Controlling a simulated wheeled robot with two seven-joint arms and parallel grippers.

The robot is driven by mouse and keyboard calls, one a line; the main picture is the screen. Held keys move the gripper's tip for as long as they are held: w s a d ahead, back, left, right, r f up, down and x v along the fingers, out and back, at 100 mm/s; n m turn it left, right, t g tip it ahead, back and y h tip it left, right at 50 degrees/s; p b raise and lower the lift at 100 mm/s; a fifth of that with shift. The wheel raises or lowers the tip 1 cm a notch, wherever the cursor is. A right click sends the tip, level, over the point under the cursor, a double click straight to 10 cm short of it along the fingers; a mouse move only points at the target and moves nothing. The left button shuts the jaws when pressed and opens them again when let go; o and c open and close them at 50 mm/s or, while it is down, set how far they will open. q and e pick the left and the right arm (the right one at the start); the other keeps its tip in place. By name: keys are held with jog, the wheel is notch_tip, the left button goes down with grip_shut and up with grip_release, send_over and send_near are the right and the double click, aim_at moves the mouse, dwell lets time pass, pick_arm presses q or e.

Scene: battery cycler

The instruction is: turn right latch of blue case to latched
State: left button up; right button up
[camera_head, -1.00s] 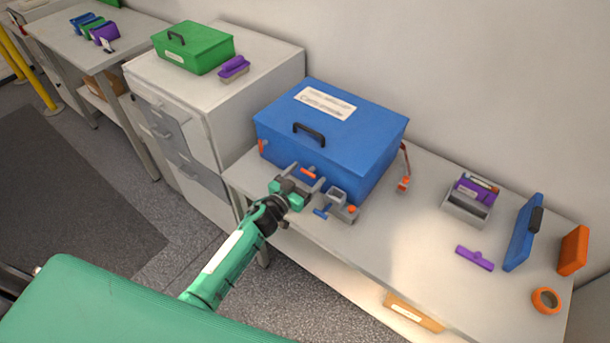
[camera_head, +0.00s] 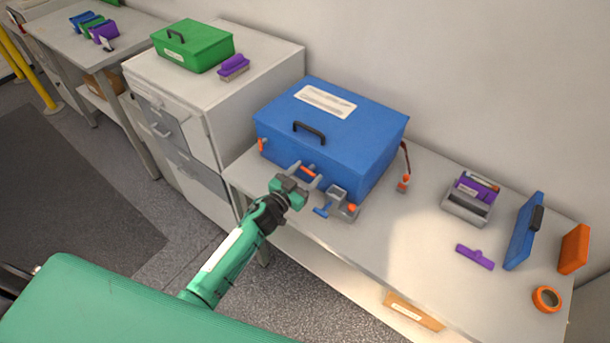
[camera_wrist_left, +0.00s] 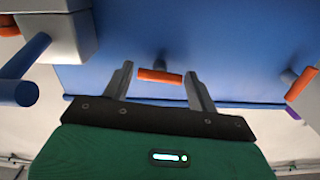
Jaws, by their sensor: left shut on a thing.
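The blue case (camera_head: 325,130) stands on the bench with its lid down and a black handle on its front edge. Its right latch (camera_head: 308,170), a small orange bar on the front face, also shows in the left wrist view (camera_wrist_left: 160,76), lying roughly level there. My left gripper (camera_head: 306,175) is at the case front, its grey fingers at either end of this bar, shut on it; the fingertips also show in the left wrist view (camera_wrist_left: 160,80). The left latch (camera_head: 261,145) is another orange bar, tilted in the left wrist view (camera_wrist_left: 301,83). My right gripper is out of view.
A grey fixture with a blue handle (camera_head: 322,211) stands close right of my left gripper. A cable with an orange end (camera_head: 404,183) hangs at the case's right side.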

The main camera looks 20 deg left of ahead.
pick_arm(q)
jog(key=shift+m+b, duration=2.75)
jog(key=shift+m, duration=5.45)
jog(key=shift+f, duration=0.1)
jog(key=o, duration=1)
jog(key=shift+c, duration=0.2)
jog(key=b+v, duration=0.3)
jog(key=v, duration=1.1)
jog(key=shift+w, duration=0.1)
